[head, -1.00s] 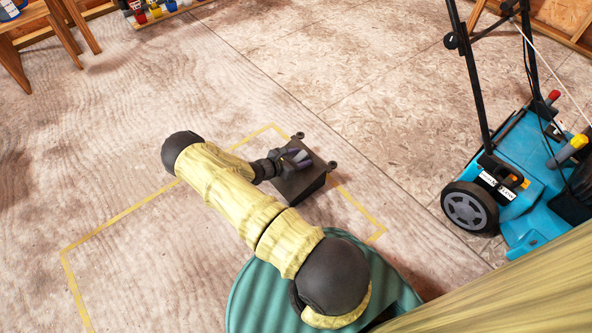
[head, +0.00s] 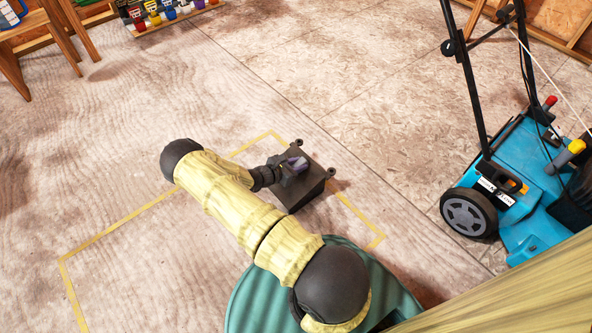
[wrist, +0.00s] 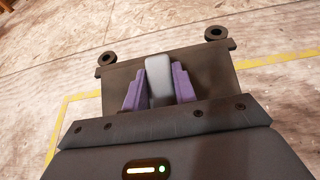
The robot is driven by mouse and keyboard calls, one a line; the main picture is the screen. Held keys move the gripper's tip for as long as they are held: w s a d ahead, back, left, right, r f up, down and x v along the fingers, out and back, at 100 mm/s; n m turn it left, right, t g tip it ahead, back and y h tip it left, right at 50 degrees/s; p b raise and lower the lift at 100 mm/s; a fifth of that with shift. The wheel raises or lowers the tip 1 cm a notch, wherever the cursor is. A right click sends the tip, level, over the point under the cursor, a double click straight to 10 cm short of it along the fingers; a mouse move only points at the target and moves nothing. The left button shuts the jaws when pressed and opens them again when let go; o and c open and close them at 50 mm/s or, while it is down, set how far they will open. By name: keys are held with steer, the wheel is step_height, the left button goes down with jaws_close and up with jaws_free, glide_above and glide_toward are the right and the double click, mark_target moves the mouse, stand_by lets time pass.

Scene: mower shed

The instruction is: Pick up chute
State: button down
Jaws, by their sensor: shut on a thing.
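The chute (head: 304,192) is a dark grey, wedge-shaped piece with two small round lugs at its far corners. It is near the middle of the head view, by the yellow tape outline on the floor. My gripper (head: 294,165) reaches it from the left and is shut on it. In the wrist view the chute (wrist: 215,72) fills the middle, with its two lugs at the top. The purple fingers of my gripper (wrist: 159,85) are closed on both sides of a raised grey grip on the chute. I cannot tell whether the chute touches the floor.
A blue mower (head: 525,185) with a black handle and wheels stands at the right. Yellow tape (head: 120,216) marks a rectangle on the floor. A wooden stool (head: 35,45) and a rack of coloured items (head: 165,14) are at the top left. The floor between is clear.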

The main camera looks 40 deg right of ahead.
step_height(320, 180, up, 10)
steer(key=p, duration=0.7)
